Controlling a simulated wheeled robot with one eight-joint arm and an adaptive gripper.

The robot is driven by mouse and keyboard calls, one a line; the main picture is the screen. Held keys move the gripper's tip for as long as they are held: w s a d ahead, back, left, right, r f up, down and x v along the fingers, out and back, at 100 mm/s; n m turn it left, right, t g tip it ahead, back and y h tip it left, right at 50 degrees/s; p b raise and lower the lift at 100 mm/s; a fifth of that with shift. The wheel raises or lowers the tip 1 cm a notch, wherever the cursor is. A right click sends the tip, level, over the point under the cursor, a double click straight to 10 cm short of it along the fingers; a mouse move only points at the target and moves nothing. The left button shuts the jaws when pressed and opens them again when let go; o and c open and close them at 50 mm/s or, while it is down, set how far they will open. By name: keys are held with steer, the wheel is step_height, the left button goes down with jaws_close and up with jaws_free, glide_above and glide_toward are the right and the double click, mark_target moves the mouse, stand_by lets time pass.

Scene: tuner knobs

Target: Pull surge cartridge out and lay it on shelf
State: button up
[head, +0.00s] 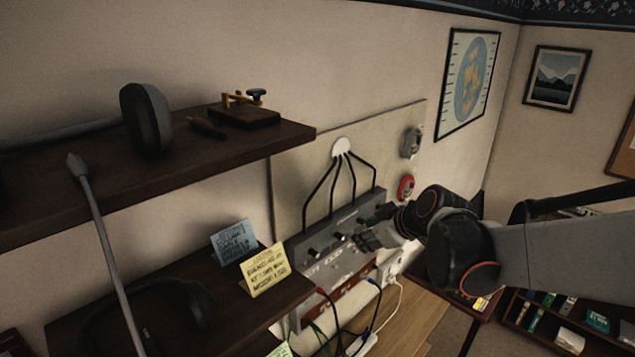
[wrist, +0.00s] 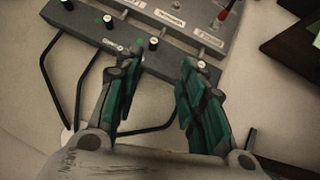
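No part is clearly marked as the surge cartridge, so I cannot tell which one it is. A grey panel box (head: 335,245) with knobs, labels and black cables stands against a backing board. It also shows in the wrist view (wrist: 190,40), with black knobs and a red-tipped plug along it. My gripper (head: 372,226) is at the box's right part in the head view, partly covering it. In the wrist view my gripper (wrist: 156,68) is open, its teal-padded fingers apart with nothing held. A dark upper shelf (head: 230,145) and a lower shelf (head: 215,315) are at left.
The upper shelf bears a telegraph key (head: 245,110) and a dark round headphone-like object (head: 146,118). Blue (head: 234,242) and yellow (head: 265,270) note cards stand on the lower shelf. A microphone arm (head: 105,250) crosses the left. A red round object (head: 405,187) hangs on the board.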

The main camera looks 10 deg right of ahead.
mark_target(342, 236)
steer(key=shift+n, duration=0.4)
steer(key=b+x, duration=0.1)
steer(key=x, duration=0.3)
steer(key=b+x, duration=0.2)
steer(key=x, duration=0.2)
steer(key=b+x, duration=0.2)
steer(key=x, duration=0.3)
steer(key=shift+w+d+r, duration=0.2)
steer(key=shift+w+r, duration=0.1)
steer(key=shift+w, duration=0.2)
jaws_close()
